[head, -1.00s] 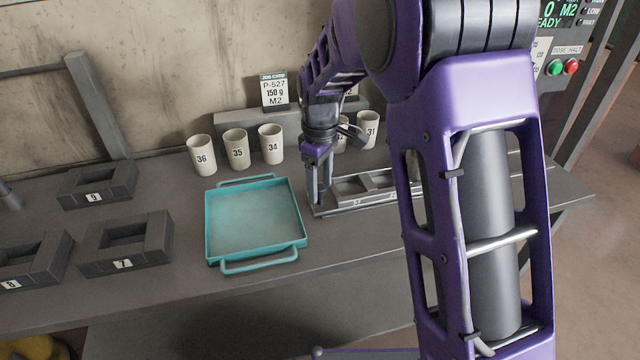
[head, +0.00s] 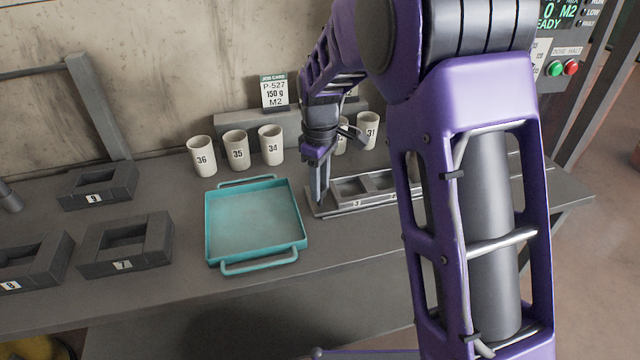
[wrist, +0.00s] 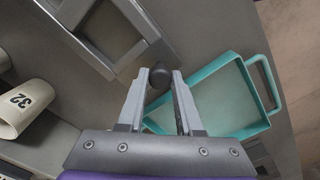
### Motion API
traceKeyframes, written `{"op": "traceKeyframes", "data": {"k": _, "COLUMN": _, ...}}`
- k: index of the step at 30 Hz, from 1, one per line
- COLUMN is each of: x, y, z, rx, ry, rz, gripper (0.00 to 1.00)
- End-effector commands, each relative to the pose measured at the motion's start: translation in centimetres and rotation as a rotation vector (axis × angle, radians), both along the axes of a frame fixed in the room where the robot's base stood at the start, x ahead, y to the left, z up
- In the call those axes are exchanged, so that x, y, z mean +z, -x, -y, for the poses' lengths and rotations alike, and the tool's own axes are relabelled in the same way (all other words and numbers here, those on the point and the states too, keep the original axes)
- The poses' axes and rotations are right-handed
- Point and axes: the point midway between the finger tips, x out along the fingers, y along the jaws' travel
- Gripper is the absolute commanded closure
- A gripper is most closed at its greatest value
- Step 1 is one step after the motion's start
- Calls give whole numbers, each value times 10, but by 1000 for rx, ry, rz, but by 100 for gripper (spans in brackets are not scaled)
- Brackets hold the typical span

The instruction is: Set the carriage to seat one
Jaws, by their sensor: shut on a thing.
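The carriage is hard to tell apart from the grey metal frame (head: 325,210) with square pockets on the bench, right of the teal tray. In the wrist view, the frame (wrist: 141,51) lies at the top left. My gripper (head: 323,200) points down at the frame's left end. In the wrist view, my gripper (wrist: 160,76) has its fingertips on either side of a small dark round knob (wrist: 160,75) beside the frame's corner. A number plate on the frame's front edge appears to read 3. My arm hides the frame's right end.
The teal tray (head: 301,243) stands close to my gripper's left. Several numbered cups, including cup 34 (head: 271,145), stand behind. Dark blocks, including block 7 (head: 124,265), lie at the left. A job card (head: 274,93) stands at the back. The bench's front strip is clear.

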Motion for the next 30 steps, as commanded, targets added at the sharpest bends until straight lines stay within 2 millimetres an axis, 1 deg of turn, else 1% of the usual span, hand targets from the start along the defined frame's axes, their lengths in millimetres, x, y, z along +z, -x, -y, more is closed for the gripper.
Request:
{"op": "traceKeyframes", "data": {"k": 25, "x": 1, "y": -1, "z": 0, "rx": 0, "ry": 0, "rz": 1, "gripper": 100}}
{"op": "traceKeyframes", "data": {"k": 28, "x": 1, "y": -3, "z": 8, "rx": -2, "ry": 0, "rz": 2, "gripper": 100}}
{"op": "traceKeyframes", "data": {"k": 30, "x": 2, "y": -7, "z": 21, "rx": -6, "ry": 0, "rz": 2, "gripper": 100}}
